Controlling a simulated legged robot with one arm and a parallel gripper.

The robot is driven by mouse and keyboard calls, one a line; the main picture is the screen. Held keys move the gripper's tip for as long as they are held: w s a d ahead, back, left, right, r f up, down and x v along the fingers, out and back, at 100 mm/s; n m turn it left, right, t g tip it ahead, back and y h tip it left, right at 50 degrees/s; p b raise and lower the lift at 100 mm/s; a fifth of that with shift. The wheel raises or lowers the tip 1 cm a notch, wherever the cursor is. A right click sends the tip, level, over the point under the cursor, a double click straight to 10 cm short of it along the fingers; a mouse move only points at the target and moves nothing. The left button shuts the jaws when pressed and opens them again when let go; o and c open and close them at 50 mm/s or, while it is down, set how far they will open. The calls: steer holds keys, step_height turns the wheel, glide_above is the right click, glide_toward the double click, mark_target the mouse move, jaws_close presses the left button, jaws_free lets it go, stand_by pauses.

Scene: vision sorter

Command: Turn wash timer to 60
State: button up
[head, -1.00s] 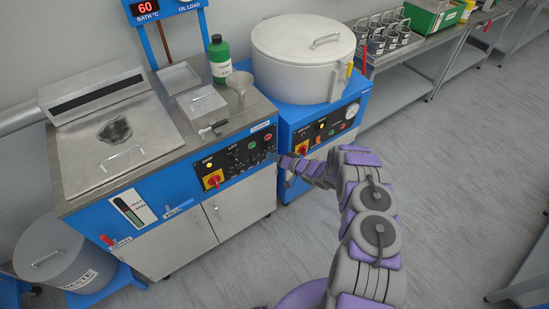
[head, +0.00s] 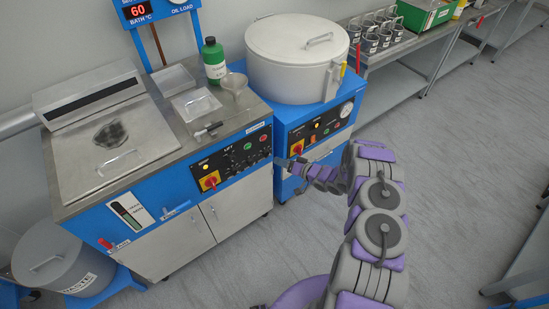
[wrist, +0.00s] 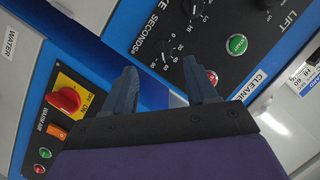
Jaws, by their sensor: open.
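My gripper (wrist: 160,70) is open, with nothing between its two dark fingers in the wrist view. It reaches a black control panel (wrist: 235,45) lettered "SECONDS" and "LIFT". I cannot read either setting, nor see clearly whether a finger touches a knob. In the head view the panel (head: 232,158) is on the left blue cabinet (head: 150,190), and my gripper (head: 282,162) is at its right end, small and partly hidden by my arm.
The right blue cabinet (head: 290,118) with a large lidded pot (head: 298,65) stands close by. Its red and yellow switch (wrist: 66,99) is near my left finger. A green button (wrist: 237,44) and a red button (wrist: 212,77) are near my right finger. Open floor lies right.

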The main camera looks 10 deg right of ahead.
steer(key=p+v, duration=0.1)
steer(key=v, duration=0.9)
steer(key=shift+p, duration=0.3)
steer(key=shift+d, duration=0.1)
steer(key=w+d+r+n+g+h, duration=0.15)
steer(key=w+d+r+h, duration=0.35)
steer(key=d+r+h, duration=0.55)
steer(key=s+a+r+m+g+h, duration=0.15)
steer(key=s+r, duration=0.25)
steer(key=r, duration=0.4)
steer(key=s+r+g+h, duration=0.1)
steer(key=s+r+g, duration=0.1)
steer(key=s+r, duration=0.35)
steer(key=s+a+r+g+y, duration=0.1)
steer(key=s+a+r+g, duration=0.1)
steer(key=s+a+r, duration=0.2)
steer(key=s+a+r+n+g+y, duration=0.1)
steer(key=s+a+r+g, duration=0.2)
steer(key=s+a, duration=0.7)
steer(key=s+a+r+g+y, duration=0.1)
steer(key=s+a+r+g, duration=0.2)
steer(key=s, duration=2.1)
steer(key=a+r, duration=0.4)
steer(key=shift+s+n, duration=0.15)
steer(key=shift+n, duration=0.15)
